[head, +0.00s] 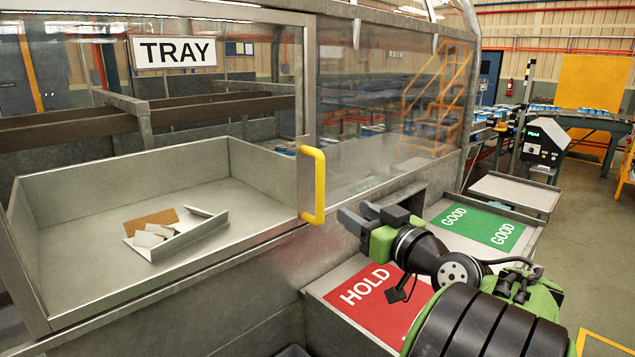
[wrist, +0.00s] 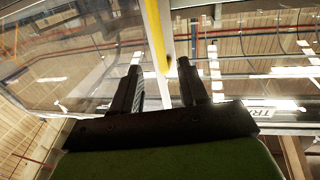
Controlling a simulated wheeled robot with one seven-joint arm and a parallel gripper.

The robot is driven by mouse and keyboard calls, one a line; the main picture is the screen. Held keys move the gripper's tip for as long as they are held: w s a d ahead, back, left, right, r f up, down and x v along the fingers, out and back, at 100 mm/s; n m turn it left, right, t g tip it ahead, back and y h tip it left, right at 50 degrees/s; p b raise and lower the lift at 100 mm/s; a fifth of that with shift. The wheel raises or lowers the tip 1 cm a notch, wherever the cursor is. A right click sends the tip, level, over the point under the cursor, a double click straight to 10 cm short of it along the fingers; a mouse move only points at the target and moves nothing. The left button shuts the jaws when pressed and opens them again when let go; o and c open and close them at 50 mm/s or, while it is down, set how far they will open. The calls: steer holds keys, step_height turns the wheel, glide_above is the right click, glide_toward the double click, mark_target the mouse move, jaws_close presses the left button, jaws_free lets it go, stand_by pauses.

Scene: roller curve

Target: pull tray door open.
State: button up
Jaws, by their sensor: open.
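The tray door (head: 240,100) is a clear panel in a grey metal frame, with a TRAY sign (head: 175,52). It stands across the front of the tray and looks shut. Its upright yellow handle (head: 319,185) is at the door's right edge. My gripper (head: 356,214) is open and empty just right of the handle's lower part, with a small gap in the head view. In the wrist view, the handle (wrist: 155,40) runs between the two fingertips (wrist: 160,68); I cannot tell its depth from the fingers.
Behind the door, the grey tray (head: 80,225) holds several bent scraps (head: 165,232). A red HOLD surface (head: 365,295) lies below my gripper, and a green GOOD surface (head: 478,228) lies to the right. A clear panel (head: 385,100) continues right of the door. Open floor is at far right.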

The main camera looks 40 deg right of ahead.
mark_target(323, 191)
steer(key=w+d+p, duration=0.1)
steer(key=w, duration=0.3)
steer(key=w+p, duration=0.1)
steer(key=w, duration=0.4)
steer(key=w+d+p, duration=0.1)
steer(key=w, duration=0.3)
steer(key=shift+w+d, duration=0.35)
steer(key=shift+s, duration=0.1)
steer(key=shift+c, duration=0.2)
jaws_close()
